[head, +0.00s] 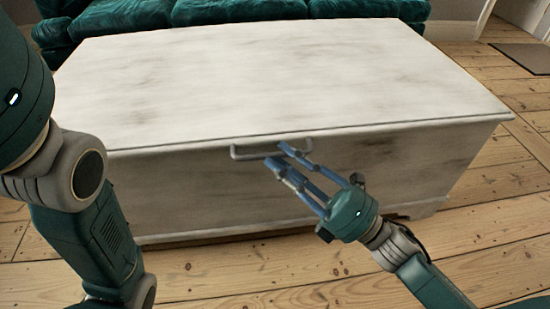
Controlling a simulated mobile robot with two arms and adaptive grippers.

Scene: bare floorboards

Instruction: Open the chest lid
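The chest (200,193) is a whitewashed wooden box with grey smudges, standing across the middle of the head view. Its flat lid (250,78) lies closed on the body. A pale metal bar handle (245,154) is on the front, just below the lid's front edge. My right gripper (277,156) comes in from the lower right, with its blue fingertips at the right part of the handle and a gap between them. The fingers cover part of the bar, and I cannot tell whether they touch it. My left arm shows at the left, but its gripper is out of view.
A dark green tufted sofa (240,10) stands close behind the chest. Bare floorboards (490,205) are clear to the right and in front. A dark mat (524,57) lies at the far right.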

